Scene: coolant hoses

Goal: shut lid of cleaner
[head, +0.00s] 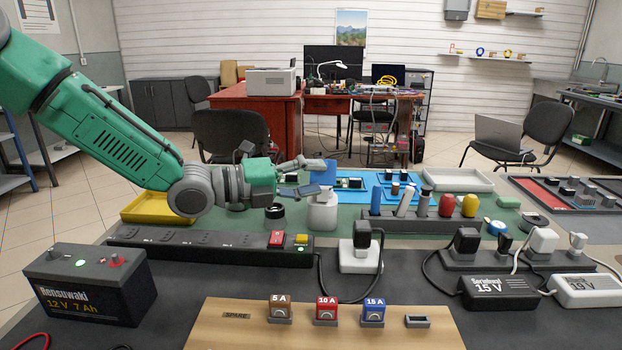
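A small white bottle (323,214), which looks like the cleaner, stands on the worktop near the middle of the head view. A blue flap, seemingly its lid (331,174), stands up above the bottle's top, so the lid looks open. My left gripper (319,177) reaches in from the left at the height of the bottle's top. Its two fingers are apart, one above the other, with nothing clearly held between them. The fingertips overlap the lid and bottle neck in the picture, and I cannot tell whether they touch. My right gripper is not in view.
A black power strip (200,243) lies in front of the bottle. A rack of coloured handles (421,221) stands right of it, and a white socket block (360,257) nearer. A yellow tray (158,207) lies left under my arm. A black battery (90,285) sits front left.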

